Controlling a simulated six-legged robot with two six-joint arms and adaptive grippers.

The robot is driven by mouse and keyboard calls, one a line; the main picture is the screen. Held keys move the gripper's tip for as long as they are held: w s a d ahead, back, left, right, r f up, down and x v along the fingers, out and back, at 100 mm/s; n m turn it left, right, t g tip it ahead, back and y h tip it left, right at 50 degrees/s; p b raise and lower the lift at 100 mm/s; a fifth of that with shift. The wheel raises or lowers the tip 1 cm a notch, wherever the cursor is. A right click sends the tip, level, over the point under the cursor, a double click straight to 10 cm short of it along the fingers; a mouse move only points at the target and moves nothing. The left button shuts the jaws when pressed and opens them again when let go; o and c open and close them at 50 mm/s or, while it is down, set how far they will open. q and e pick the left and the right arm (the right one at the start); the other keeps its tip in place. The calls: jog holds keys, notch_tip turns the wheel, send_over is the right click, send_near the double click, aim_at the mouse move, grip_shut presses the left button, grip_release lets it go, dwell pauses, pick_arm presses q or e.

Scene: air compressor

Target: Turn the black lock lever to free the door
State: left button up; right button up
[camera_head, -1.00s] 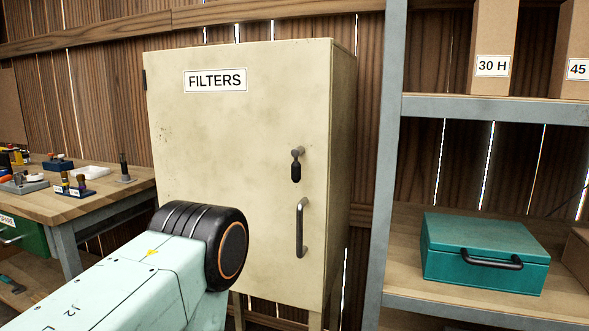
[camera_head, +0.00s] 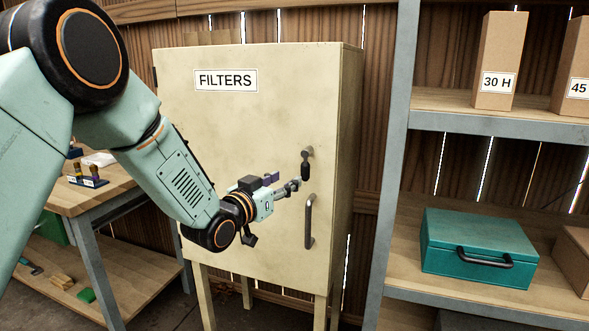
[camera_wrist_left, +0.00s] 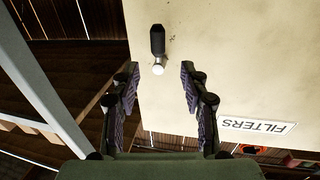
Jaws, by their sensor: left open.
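The black lock lever (camera_head: 305,165) hangs straight down from its grey pivot on the right side of the cream FILTERS cabinet door (camera_head: 240,130). The door is shut. My left gripper (camera_head: 291,187) is open and empty, just left of and slightly below the lever in the head view. In the left wrist view, which is upside down, the lever (camera_wrist_left: 157,41) points up with its shiny pivot below it. There the left gripper (camera_wrist_left: 160,78) has a finger on either side of the pivot's line, and neither finger appears to touch it. My right gripper is out of view.
A dark vertical door handle (camera_head: 309,222) sits just below the lever. A grey shelf frame (camera_head: 392,160) stands right of the cabinet, with a teal case (camera_head: 478,247) and cardboard boxes (camera_head: 499,60). A workbench (camera_head: 95,195) is at the left.

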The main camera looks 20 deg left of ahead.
aim_at(303, 171)
pick_arm(q)
jog(key=shift+d+b+x, duration=0.2)
jog(key=shift+b+x, duration=0.1)
jog(key=shift+x, duration=3.75)
jog(key=shift+s+f, duration=0.1)
grip_shut()
